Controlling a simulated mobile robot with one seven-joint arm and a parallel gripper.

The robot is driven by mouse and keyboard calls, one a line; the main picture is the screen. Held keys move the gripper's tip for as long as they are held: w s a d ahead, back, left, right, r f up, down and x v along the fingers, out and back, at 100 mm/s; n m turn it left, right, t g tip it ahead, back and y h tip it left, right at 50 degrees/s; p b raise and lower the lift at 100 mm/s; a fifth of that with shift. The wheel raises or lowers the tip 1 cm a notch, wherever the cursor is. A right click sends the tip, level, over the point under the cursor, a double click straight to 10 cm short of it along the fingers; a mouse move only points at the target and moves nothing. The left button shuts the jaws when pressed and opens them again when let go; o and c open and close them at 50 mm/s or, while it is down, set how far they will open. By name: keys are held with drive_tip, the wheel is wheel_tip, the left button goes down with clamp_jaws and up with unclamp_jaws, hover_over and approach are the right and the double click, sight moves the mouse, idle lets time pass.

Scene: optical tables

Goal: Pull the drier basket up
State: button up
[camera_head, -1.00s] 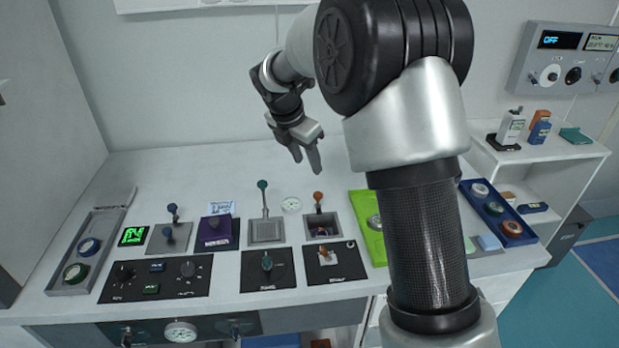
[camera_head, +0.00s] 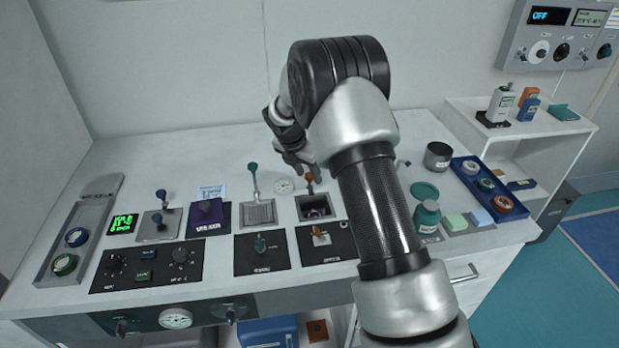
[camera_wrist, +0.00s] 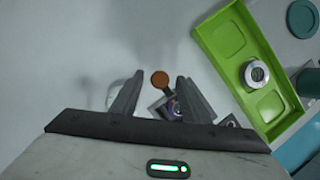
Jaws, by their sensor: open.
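Two basket wells with upright handles stand on the table. One has an orange knob (camera_head: 309,178) over a square well (camera_head: 316,208) with something dark and purple inside. The other has a teal knob (camera_head: 252,167) over a grey mesh basket (camera_head: 258,214). I cannot read the labels that would tell which is the drier. My gripper (camera_head: 300,166) is open just above the orange-knobbed handle. In the wrist view the orange knob (camera_wrist: 160,78) shows between the spread fingertips, and part of the well (camera_wrist: 168,108) shows below it. The fingers do not visibly touch the knob.
Black control panels (camera_head: 322,243) line the front. A purple box (camera_head: 209,215) and a grey tray (camera_head: 80,235) are to the left. A green tray (camera_wrist: 222,42) shows in the wrist view. A teal bottle (camera_head: 427,216) and blue tray (camera_head: 468,170) stand right of my arm.

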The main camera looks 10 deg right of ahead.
drive_tip(key=shift+x, duration=1.2)
clamp_jaws()
wheel_tip(320, 180, up, 7)
drive_tip(key=p, duration=0.4)
drive_tip(key=shift+f+p, duration=0.2)
drive_tip(key=shift+p, duration=0.1)
drive_tip(key=shift+w, duration=0.1)
drive_tip(key=shift+c, duration=0.3)
unclamp_jaws()
drive_tip(key=shift+r, duration=0.1)
drive_tip(key=shift+o, duration=0.3)
